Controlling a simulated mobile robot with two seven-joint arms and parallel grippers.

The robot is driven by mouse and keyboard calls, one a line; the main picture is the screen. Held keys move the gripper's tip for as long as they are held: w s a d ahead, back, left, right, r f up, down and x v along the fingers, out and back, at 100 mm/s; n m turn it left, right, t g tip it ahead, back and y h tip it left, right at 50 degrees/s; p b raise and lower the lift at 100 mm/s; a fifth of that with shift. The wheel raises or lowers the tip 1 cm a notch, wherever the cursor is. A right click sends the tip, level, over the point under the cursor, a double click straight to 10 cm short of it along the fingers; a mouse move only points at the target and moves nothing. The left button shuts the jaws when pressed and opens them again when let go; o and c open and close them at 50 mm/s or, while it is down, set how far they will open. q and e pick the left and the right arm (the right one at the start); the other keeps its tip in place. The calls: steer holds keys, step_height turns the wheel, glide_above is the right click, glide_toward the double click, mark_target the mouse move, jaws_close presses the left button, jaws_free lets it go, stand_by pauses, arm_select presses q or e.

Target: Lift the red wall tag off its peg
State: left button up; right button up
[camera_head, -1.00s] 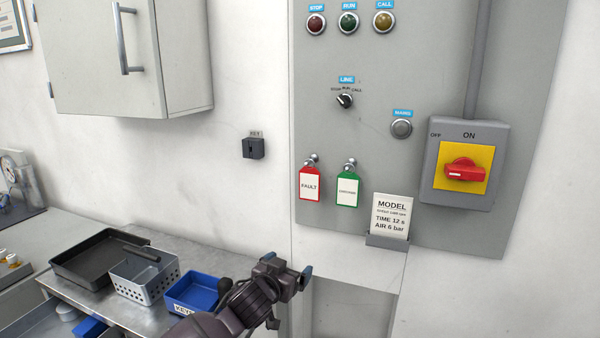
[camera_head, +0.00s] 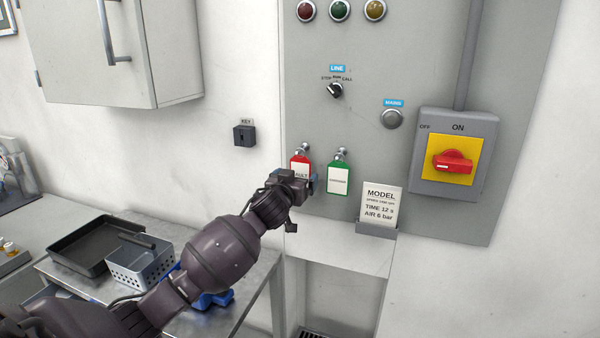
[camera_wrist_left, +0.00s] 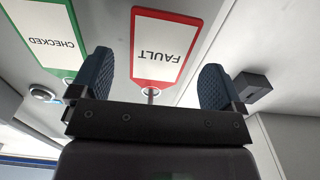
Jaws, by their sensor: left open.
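The red wall tag (camera_head: 300,161), with a white FAULT label, hangs from its peg (camera_head: 304,148) on the grey wall panel. Its lower part is hidden behind my left gripper (camera_head: 296,181). In the left wrist view the tag (camera_wrist_left: 165,48) appears upside down, its narrow end and peg (camera_wrist_left: 151,94) showing in the gap between the fingers. My left gripper (camera_wrist_left: 156,82) is open there, one blue finger pad on each side, with nothing held. I cannot tell exactly how far the tag is from the fingers. My right gripper is not in view.
A green CHECKED tag (camera_head: 338,180) hangs close to the right of the red one. A card holder (camera_head: 376,228) and a red rotary switch (camera_head: 453,162) are farther right. A key box (camera_head: 244,136) is to the left. Trays stand on the bench (camera_head: 258,285) below.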

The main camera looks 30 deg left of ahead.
mark_target(300, 171)
arm_select(q)
steer(key=w, duration=0.2)
steer(key=w+r, duration=0.1)
steer(key=shift+w+a+p, duration=0.15)
steer(key=shift+a+p, duration=0.15)
steer(key=shift+p, duration=0.1)
steer(key=shift+x, duration=0.8)
steer(key=shift+f, duration=0.1)
steer(key=shift+c, duration=0.2)
steer(key=c, duration=1)
